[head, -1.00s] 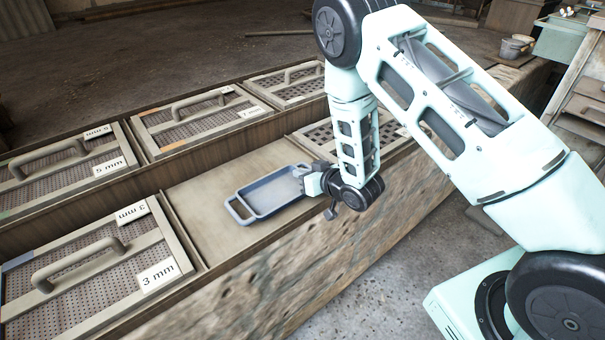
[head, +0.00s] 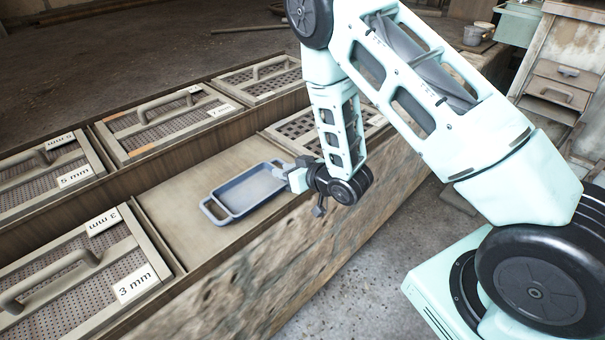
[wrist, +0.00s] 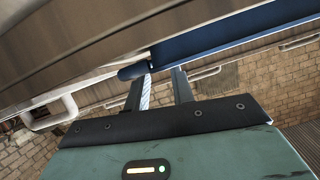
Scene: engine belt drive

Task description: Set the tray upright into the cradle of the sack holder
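The tray (head: 246,194) is a shallow blue-grey pan with a loop handle at its left end. It lies about level over the plain panel of the bench (head: 178,205) in the head view. Whether it rests on the panel or is slightly above it is unclear. My gripper (head: 291,175) is at the tray's right end and hides that end. In the wrist view the tray's blue side (wrist: 235,38) runs just past my gripper's two fingers (wrist: 164,76), which stand apart. Their tips meet the blue edge, but the grip is unclear. I cannot identify the sack holder or its cradle.
Sieve screens with handles lie left of and behind the tray, including a 3 mm one (head: 80,278) and a 5 mm one (head: 38,180). A coarse grid (head: 300,130) lies behind my gripper. Bare floor (head: 375,265) is in front of the bench.

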